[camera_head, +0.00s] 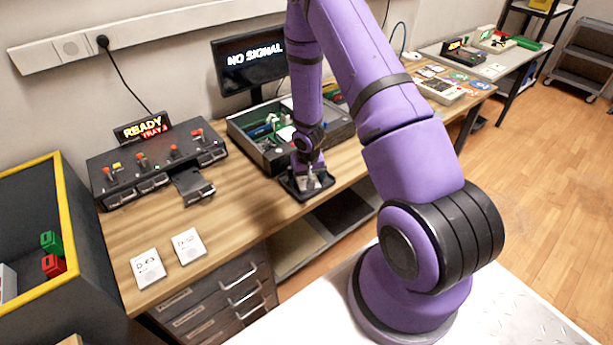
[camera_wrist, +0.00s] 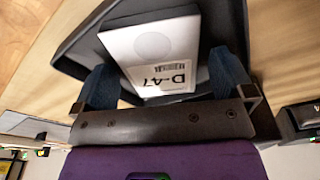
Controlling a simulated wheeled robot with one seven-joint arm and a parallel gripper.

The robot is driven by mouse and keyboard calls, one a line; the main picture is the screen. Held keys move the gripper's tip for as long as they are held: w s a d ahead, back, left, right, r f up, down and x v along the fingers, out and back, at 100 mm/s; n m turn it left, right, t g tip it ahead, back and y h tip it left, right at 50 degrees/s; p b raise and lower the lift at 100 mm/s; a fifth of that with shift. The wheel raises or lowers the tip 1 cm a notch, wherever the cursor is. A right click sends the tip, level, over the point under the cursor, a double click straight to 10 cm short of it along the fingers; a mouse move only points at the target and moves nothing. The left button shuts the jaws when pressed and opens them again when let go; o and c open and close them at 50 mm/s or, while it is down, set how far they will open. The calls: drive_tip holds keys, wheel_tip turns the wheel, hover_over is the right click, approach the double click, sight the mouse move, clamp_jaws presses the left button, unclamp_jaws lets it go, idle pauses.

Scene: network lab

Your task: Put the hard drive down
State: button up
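The hard drive (camera_wrist: 150,45), a white block labelled D-47, lies in a dark shallow tray (camera_wrist: 75,62) in the wrist view. It sits slightly turned between the two blue fingers of my gripper (camera_wrist: 165,75). The fingers are spread, with a dark gap showing between the drive and the right finger; contact at the left finger is hard to tell. In the head view my gripper (camera_head: 311,176) is low over the dark tray (camera_head: 297,195) at the front edge of the wooden bench. The drive is mostly hidden there by the gripper.
An open grey case (camera_head: 247,137) with parts stands behind the tray. A black device with several levers (camera_head: 150,160) and a READY sign (camera_head: 141,129) stands left.

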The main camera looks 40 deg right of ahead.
drive_tip(key=s+a+r+t+h, duration=0.1)
drive_tip(key=s+a+r, duration=0.1)
drive_tip(key=r, duration=1.1)
drive_tip(key=s+a+r+n, duration=0.1)
drive_tip(key=s+a+r, duration=0.15)
drive_tip(key=r, duration=0.95)
drive_tip(key=s+a+r+t+h, duration=0.1)
drive_tip(key=s+r, duration=0.2)
drive_tip(key=r, duration=1)
drive_tip(key=s+a+r+n+t+y, duration=0.1)
drive_tip(key=s+a+r, duration=0.2)
drive_tip(key=s+r, duration=0.3)
drive_tip(key=s+a+r+n+y, duration=0.1)
drive_tip(key=s+a+r, duration=0.3)
drive_tip(key=s, duration=0.9)
wheel_tip(320, 180, up, 2)
drive_tip(key=shift+a+r+n+t, duration=0.25)
drive_tip(key=shift+n+t, duration=0.15)
drive_tip(key=shift+n, duration=0.1)
